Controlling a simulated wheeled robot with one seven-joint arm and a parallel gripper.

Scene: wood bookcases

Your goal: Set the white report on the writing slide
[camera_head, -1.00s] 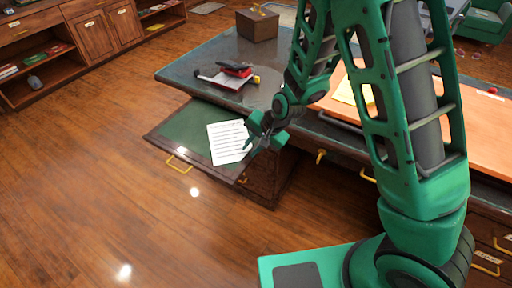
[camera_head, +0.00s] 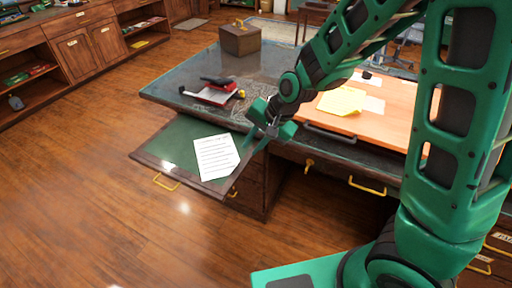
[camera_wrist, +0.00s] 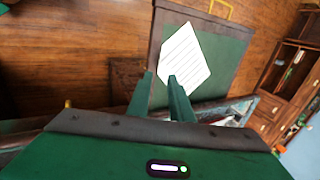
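The white report (camera_head: 215,157) is a printed sheet lying flat on the green top of the pulled-out writing slide (camera_head: 176,138). It also shows in the wrist view (camera_wrist: 186,58), lying on the green slide (camera_wrist: 226,58). My gripper (camera_head: 259,140) is just right of the sheet and above the slide's right side, apart from the paper. In the wrist view my two fingers (camera_wrist: 162,88) are spread with a gap between them and nothing held. The fingertips overlap the sheet's near edge in that view, with the sheet beyond them.
The desk top holds a red stapler-like item on a clipboard (camera_head: 213,94), a brown box (camera_head: 240,39) and yellow paper (camera_head: 341,100) on an orange-brown board (camera_head: 372,114). Brass drawer handles (camera_head: 367,187) stick out in front. Open wood floor (camera_head: 90,190) lies left.

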